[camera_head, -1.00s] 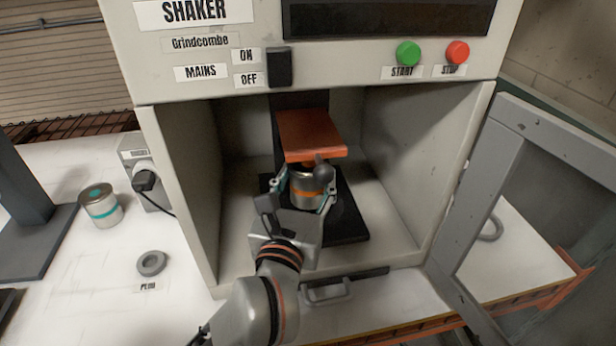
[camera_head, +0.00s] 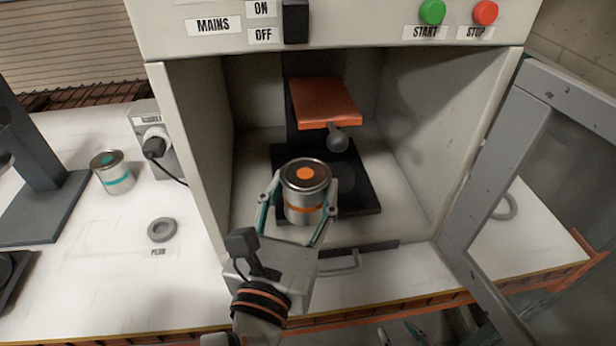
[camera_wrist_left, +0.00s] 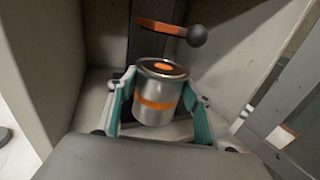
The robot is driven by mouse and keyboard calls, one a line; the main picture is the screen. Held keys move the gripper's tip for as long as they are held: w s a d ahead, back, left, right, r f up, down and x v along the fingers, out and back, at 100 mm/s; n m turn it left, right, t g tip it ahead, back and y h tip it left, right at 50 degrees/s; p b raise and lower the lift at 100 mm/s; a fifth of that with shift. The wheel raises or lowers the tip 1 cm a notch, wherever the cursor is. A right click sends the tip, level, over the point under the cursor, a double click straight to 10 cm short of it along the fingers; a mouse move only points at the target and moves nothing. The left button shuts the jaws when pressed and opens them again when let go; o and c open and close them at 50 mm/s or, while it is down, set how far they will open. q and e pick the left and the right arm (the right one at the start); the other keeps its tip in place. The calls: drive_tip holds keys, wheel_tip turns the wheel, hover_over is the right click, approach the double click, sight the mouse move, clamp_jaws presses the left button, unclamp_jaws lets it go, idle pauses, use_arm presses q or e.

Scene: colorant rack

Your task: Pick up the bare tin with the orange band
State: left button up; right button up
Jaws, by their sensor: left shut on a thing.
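The bare tin with the orange band (camera_head: 304,196) is silver, with a dark lid and an orange dot on top. My left gripper (camera_head: 298,212) is shut on it, one finger on each side, at the front of the shaker's open chamber. In the left wrist view the tin (camera_wrist_left: 158,88) stands between the teal-padded fingers (camera_wrist_left: 156,112) and looks nearly upright. I cannot tell how far it is above the chamber floor. At the bottom edge, a small part of what may be my right gripper shows, too little to read.
The shaker's orange clamp plate (camera_head: 325,100) with a dark ball knob (camera_head: 337,139) is above and behind the tin, over a black base (camera_head: 358,190). The chamber's side walls are close. The grey door (camera_head: 500,170) stands open at right. A teal-banded tin (camera_head: 112,174) and a ring (camera_head: 162,229) are at left.

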sight(299, 201)
use_arm(q)
drive_tip(key=shift+s+a+r+p, duration=0.15)
drive_tip(key=shift+s+p, duration=0.25)
drive_tip(key=shift+s, duration=0.4)
drive_tip(key=shift+s+a+f+p, duration=0.15)
drive_tip(key=shift+s+p, duration=0.2)
drive_tip(key=shift+s, duration=0.4)
drive_tip(key=shift+s+a+r+p, duration=0.1)
drive_tip(key=shift+s+a+p, duration=0.05)
drive_tip(key=shift+s+p, duration=0.45)
drive_tip(key=shift+s+a, duration=0.1)
drive_tip(key=shift+s, duration=0.4)
drive_tip(key=shift+s+p, duration=0.15)
drive_tip(key=shift+p, duration=0.15)
